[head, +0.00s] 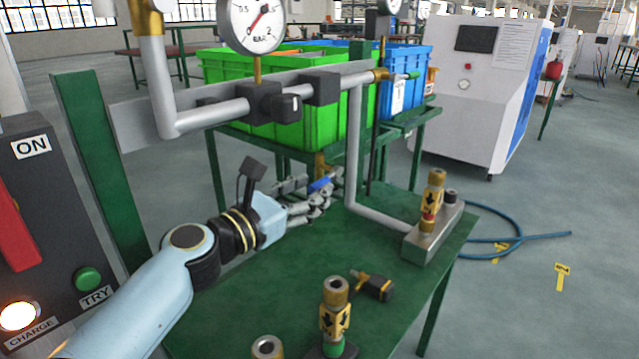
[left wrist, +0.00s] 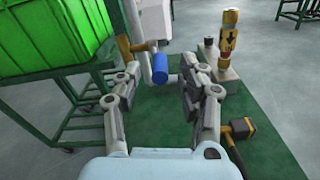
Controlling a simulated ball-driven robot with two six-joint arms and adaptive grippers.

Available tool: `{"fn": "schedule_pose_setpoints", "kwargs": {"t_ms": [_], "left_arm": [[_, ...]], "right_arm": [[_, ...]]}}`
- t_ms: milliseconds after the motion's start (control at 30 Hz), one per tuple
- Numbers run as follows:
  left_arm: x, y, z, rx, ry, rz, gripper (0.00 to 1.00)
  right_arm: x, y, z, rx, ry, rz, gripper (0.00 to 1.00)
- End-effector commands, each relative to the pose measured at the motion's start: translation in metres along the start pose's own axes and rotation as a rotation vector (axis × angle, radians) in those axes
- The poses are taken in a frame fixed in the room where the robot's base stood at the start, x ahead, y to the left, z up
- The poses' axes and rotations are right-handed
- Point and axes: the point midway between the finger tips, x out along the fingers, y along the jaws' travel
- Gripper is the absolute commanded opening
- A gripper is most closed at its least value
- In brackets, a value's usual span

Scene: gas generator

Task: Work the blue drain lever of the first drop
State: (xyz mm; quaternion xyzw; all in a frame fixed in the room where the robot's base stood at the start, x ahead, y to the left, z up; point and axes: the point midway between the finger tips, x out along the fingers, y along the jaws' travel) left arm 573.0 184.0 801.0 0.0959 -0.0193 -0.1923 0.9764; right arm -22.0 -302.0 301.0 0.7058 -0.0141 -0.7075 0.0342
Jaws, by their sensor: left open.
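The blue drain lever (head: 320,184) sits below the grey pipe, by a brass fitting (head: 320,164), in the head view. In the left wrist view the blue lever (left wrist: 160,67) shows as a short blue cylinder near the upper middle, beyond and between the two fingers. My left gripper (head: 318,196) reaches in from the left with its fingers at the lever. In the wrist view my left gripper (left wrist: 165,85) is open and empty, its fingers on either side of the lever's line. I cannot tell whether a finger touches it. My right gripper is not in view.
A green table (head: 290,290) lies below. A steel block (head: 425,240) with a brass fitting stands at right. Another brass fitting (head: 335,310) and a yellow-black tool (head: 372,286) are at the front. Green crates (head: 290,125) stand behind. A gauge (head: 252,20) and pipe hang above.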

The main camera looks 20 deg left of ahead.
Motion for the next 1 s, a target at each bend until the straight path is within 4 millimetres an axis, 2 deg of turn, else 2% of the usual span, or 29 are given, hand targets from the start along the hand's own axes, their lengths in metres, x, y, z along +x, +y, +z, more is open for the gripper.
{"fn": "schedule_pose_setpoints", "kwargs": {"t_ms": [100,200,500,800,1000], "left_arm": [[0.017,0.0,-0.001,-0.001,0.0,0.001,0.4],[0.024,0.0,-0.001,0.0,0.0,0.0,0.4],[0.027,0.0,0.0,0.001,0.001,0.0,0.4],[0.027,0.0,0.0,0.001,0.001,0.0,0.01],[0.027,0.0,-0.001,0.0,0.001,0.0,0.0]], "right_arm": [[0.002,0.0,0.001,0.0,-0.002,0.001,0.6],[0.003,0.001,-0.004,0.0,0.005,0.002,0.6],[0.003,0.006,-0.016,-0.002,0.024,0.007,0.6],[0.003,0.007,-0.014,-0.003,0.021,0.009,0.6],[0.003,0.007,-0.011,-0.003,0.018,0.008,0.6]]}}
